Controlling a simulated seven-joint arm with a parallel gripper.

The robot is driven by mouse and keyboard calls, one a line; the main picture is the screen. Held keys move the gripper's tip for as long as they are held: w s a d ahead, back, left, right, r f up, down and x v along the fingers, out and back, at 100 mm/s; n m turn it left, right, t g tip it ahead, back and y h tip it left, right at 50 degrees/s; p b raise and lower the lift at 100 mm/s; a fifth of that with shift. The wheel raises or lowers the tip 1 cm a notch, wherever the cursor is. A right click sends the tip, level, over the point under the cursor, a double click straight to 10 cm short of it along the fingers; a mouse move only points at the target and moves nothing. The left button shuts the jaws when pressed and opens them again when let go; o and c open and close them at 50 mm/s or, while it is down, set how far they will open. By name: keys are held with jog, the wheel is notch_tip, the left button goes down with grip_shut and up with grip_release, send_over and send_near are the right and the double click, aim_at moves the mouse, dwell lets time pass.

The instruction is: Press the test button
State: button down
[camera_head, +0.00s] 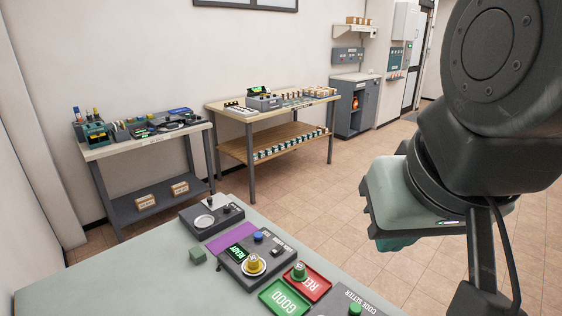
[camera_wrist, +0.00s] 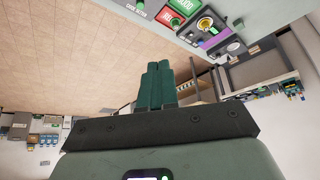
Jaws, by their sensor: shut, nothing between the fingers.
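The test device (camera_head: 238,268) is a dark box on the near table, with a green display reading READY (camera_head: 236,253). A blue round button (camera_head: 258,236) sits on its upper part; the label beside it is too small to read surely. A yellow-based lock piece (camera_head: 253,264) stands on its front part. The device also shows near the top of the wrist view (camera_wrist: 209,27). My gripper (camera_head: 398,242) hangs in the air to the right of the near table, well apart from the device. Its dark green fingers (camera_wrist: 158,66) are together and empty in the wrist view.
A green GOOD tray (camera_head: 285,298) and a red tray (camera_head: 310,284) holding a lock piece (camera_head: 299,270) lie right of the device. A code setter (camera_head: 345,302) with a green button is at the front.

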dwell(0.3)
jog(key=m+y, duration=0.8)
jog(key=m, duration=0.8)
send_over(260, 236)
notch_tip(260, 236, down, 29)
jog(key=shift+w+f+g, duration=0.1)
jog(key=shift+f+g, duration=0.05)
jog(key=shift+g, duration=0.15)
jog(key=shift+f, duration=4.4)
jog(key=shift+f, duration=0.2)
